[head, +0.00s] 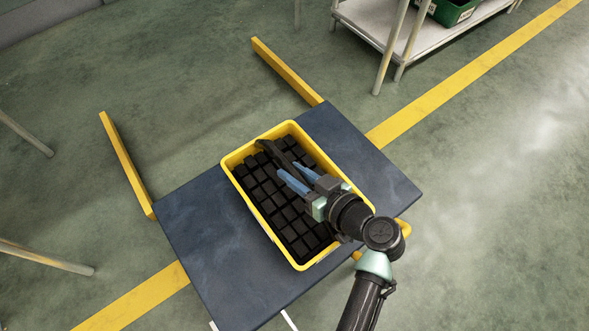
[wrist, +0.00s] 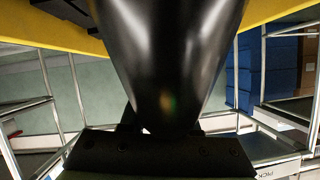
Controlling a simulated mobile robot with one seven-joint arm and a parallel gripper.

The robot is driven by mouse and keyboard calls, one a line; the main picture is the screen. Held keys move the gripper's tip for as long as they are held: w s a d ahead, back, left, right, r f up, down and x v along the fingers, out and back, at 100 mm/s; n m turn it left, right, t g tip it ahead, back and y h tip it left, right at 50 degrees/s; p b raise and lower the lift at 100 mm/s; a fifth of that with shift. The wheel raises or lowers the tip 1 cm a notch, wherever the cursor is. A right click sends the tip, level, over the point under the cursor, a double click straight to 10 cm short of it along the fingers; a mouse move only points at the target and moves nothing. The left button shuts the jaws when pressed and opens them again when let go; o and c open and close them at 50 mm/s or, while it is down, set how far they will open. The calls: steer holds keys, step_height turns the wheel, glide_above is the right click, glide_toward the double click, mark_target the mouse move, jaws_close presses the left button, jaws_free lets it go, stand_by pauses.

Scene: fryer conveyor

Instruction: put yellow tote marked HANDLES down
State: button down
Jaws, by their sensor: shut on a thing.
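The yellow tote (head: 233,184) is full of black blocks and sits level over the dark blue table top (head: 196,247). I cannot tell from above whether its base touches the table. My gripper (head: 285,172) comes in from the right, over the tote's middle, with its blue fingers close together. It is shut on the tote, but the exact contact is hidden. In the wrist view, a glossy black shape fills the middle, and the tote's yellow rim (wrist: 55,34) crosses the top. No marking on the tote can be read.
Two yellow rails (head: 128,165) (head: 288,72) stick out from the table's far side. A light-coloured rack (head: 400,38) with a green crate (head: 452,12) stands at the top right. Thin legs show at the left. The green floor around the table is mostly clear, with a yellow line.

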steer(key=shift+f+b, duration=0.6)
steer(key=shift+f, duration=0.5)
steer(key=shift+f, duration=0.2)
steer(key=c, duration=0.6)
jaws_free()
steer(key=shift+f, duration=0.15)
steer(key=shift+c, duration=0.2)
